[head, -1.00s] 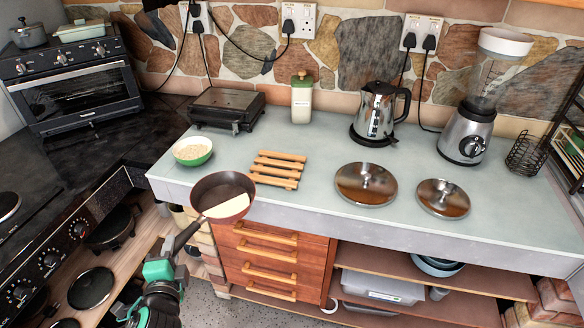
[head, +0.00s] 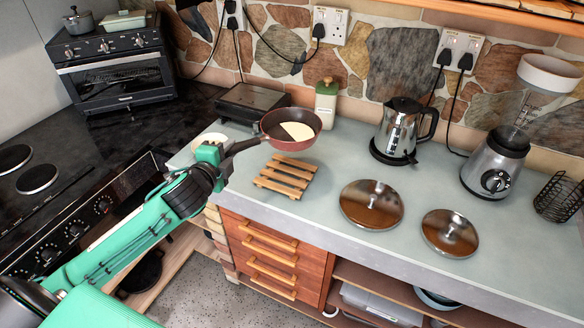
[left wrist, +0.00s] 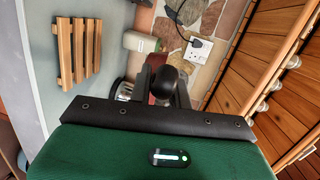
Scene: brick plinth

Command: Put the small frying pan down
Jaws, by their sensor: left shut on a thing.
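The small frying pan (head: 271,128), red outside and dark inside, is held up over the counter with a pale half-round piece (head: 297,131) in it. My left gripper (head: 212,151) is shut on its dark handle (head: 243,146). The pan is level or nearly so, behind and above the slatted wooden trivet (head: 285,175), and looks clear of the counter. In the left wrist view the dark handle end (left wrist: 170,82) shows between the fingers, and the trivet (left wrist: 65,50) is at upper left. The pan's underside is hidden. My right gripper is not in view.
A bowl (head: 209,138) is mostly hidden behind my left gripper. A dark grill (head: 252,103) and a green-topped jar (head: 326,100) stand behind the pan. Two shiny lids (head: 371,205) (head: 449,233), a kettle (head: 402,130) and a blender (head: 497,165) are to the right.

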